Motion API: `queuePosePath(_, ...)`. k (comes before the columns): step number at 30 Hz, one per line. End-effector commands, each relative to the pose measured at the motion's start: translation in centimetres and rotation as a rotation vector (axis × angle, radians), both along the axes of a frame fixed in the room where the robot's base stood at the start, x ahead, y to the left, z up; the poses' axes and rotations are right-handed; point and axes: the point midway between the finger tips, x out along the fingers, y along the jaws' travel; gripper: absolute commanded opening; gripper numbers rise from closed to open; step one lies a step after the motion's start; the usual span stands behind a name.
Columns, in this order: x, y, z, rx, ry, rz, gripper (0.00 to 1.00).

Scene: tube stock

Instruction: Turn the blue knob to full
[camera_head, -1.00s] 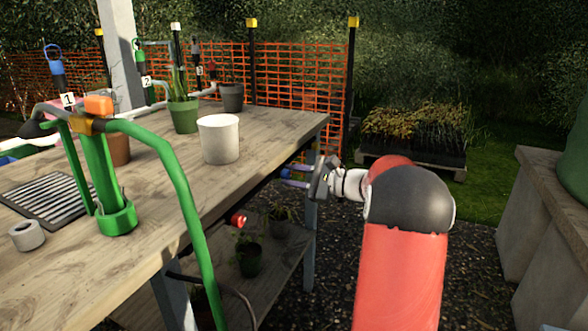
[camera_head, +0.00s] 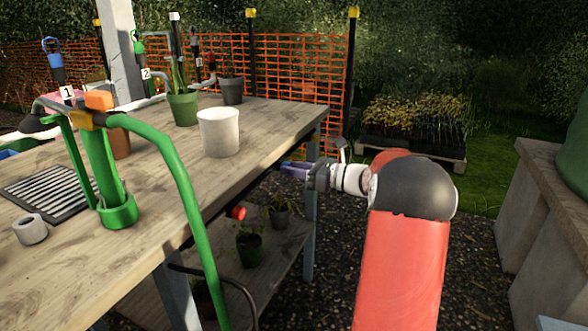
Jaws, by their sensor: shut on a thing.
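My gripper (camera_head: 287,168) is at the right-hand end of the potting bench (camera_head: 270,122), just below the edge of the top. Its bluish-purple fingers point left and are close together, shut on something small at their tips. The blue knob is not clearly visible; the fingers cover that place, so I take it to be between them. I cannot make out its pointer or how far it is turned. A red knob (camera_head: 238,213) sits lower and to the left, under the front edge of the bench.
A white pot (camera_head: 219,133) stands on the bench above my gripper. A green bent tube (camera_head: 180,190) comes down over the front edge at left. Potted plants (camera_head: 250,249) stand on the lower shelf. Gravel lies open to the right, before a pallet of seedlings (camera_head: 412,150).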

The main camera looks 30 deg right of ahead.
Motion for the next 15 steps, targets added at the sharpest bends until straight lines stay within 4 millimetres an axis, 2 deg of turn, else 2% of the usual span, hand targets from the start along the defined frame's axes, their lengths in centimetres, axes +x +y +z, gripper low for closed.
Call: queuePosePath(15,-0.08,0.00,-0.30,0.085,0.071,0.001,0.04)
